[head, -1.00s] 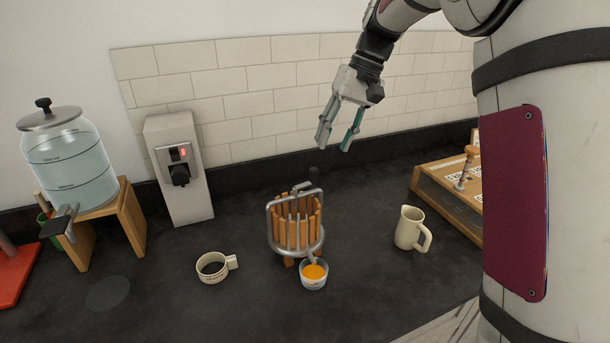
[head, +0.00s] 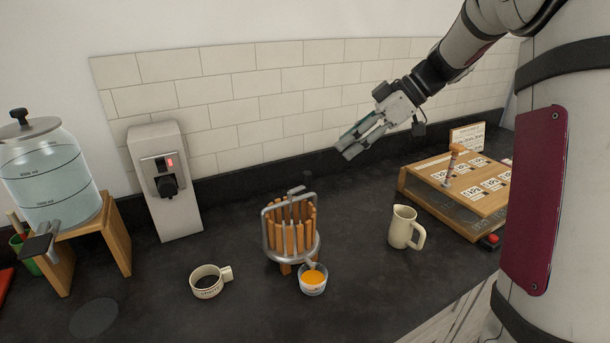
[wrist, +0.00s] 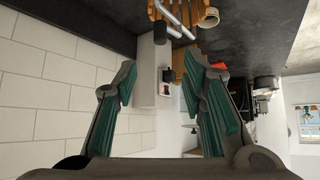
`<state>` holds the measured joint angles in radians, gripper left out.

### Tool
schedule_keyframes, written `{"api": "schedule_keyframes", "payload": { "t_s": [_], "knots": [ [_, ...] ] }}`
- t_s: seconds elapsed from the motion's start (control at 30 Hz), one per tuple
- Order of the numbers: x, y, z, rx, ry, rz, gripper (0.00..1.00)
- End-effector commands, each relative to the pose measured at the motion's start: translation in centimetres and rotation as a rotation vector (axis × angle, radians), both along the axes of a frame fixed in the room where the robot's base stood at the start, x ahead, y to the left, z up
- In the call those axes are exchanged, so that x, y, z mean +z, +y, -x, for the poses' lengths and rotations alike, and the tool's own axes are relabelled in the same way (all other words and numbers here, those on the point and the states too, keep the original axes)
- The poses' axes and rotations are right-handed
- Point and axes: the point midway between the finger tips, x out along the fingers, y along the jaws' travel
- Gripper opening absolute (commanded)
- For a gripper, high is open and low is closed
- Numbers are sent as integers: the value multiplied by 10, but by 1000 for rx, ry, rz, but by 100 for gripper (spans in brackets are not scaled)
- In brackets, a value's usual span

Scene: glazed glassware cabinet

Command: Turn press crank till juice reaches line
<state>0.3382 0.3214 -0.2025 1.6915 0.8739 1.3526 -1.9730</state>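The wooden-slatted press (head: 291,228) with a grey metal frame stands on the dark counter in the head view. Its crank handle (head: 296,190) is at the top. A small clear cup (head: 313,280) with orange juice sits under its spout; the line on the cup is too small to make out. My gripper (head: 346,147) is in the air, above and to the right of the press, touching nothing. In the wrist view its two green-padded fingers (wrist: 163,85) are spread apart with nothing between them. The press also shows at the top of the wrist view (wrist: 181,14).
A cream jug (head: 402,227) stands right of the press, a cream cup (head: 206,281) left of it. A dispenser box (head: 166,180) and a water tank (head: 48,178) stand at left. A wooden panel box (head: 455,195) with a lever is at right. Tiled wall behind.

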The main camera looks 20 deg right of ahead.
Motion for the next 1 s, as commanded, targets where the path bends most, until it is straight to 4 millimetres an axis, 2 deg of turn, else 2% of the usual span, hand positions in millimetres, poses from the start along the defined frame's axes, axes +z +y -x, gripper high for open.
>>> {"api": "schedule_keyframes", "payload": {
  "t_s": [0.6,0.8,1.0],
  "knots": [
    [-77,71,-30,2,6,2,38],
    [-89,82,-36,1,3,2,38],
    [-92,84,-38,0,2,1,38]
  ]
}}
